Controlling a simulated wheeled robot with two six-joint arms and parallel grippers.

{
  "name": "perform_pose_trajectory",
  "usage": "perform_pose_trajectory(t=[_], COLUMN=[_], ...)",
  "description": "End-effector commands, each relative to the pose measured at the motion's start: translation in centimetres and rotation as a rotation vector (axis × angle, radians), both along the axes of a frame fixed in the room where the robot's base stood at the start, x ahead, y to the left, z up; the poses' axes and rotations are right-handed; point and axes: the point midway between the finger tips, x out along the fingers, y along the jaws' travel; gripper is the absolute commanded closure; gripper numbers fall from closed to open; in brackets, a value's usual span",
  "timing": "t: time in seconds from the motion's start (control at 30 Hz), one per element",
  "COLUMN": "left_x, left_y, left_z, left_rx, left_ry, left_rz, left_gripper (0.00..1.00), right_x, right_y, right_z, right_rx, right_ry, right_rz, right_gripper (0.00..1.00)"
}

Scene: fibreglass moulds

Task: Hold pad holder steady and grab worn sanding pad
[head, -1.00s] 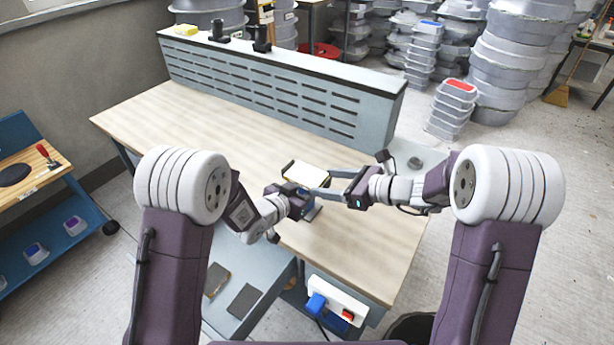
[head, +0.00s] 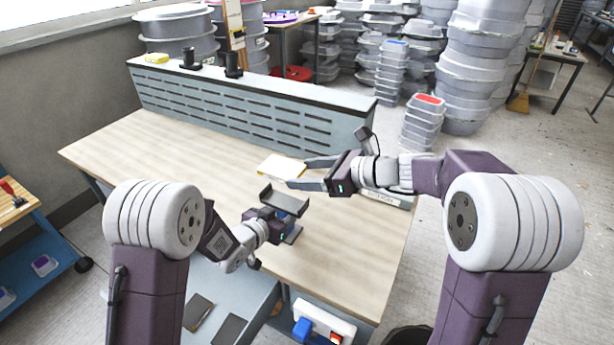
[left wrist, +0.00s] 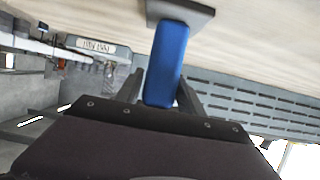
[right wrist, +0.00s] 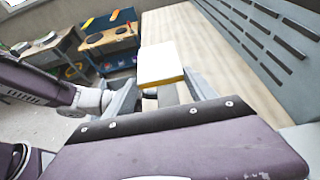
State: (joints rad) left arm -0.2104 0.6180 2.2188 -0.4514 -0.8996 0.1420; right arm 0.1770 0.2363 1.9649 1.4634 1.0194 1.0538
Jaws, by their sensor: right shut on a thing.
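The worn sanding pad (head: 282,167), pale with a yellow edge, is in the tips of my right gripper (head: 306,173), apart from the holder. The right wrist view shows the pad (right wrist: 160,64) between both fingers, which are shut on it. The pad holder (head: 285,203) has an empty dark tray on top, a blue handle and a grey base plate by the bench's front edge. My left gripper (head: 270,222) is at the holder. In the left wrist view its fingers (left wrist: 163,95) flank and appear shut on the blue handle (left wrist: 167,60); the tray is hidden there.
The wooden bench top (head: 190,170) is largely clear. A grey slotted panel (head: 250,105) stands along its back. A white socket box (head: 322,322) with a blue plug is on the front. Stacked grey moulds (head: 485,60) stand behind on the floor.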

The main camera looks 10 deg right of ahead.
Motion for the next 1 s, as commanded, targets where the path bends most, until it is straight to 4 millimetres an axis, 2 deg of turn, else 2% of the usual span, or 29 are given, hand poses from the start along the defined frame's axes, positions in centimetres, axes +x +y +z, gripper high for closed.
perform_pose_trajectory(t=[0.37,0.73,1.0], left_x=[-0.1,-5.0,-5.8], left_y=[0.1,3.4,3.8], left_z=[0.1,2.6,2.9], left_rx=[0.001,0.002,0.002], left_ry=[0.001,0.001,0.003], left_rz=[0.000,0.002,0.000], left_gripper=[0.37,0.37,0.37], right_x=[0.0,0.0,0.0], right_y=[0.0,0.0,0.0], right_z=[0.0,0.0,0.0], right_rx=[0.000,0.000,0.000], right_ry=[0.000,0.000,0.000], right_rz=[0.000,0.000,0.000], right_gripper=[0.74,0.74,0.74])
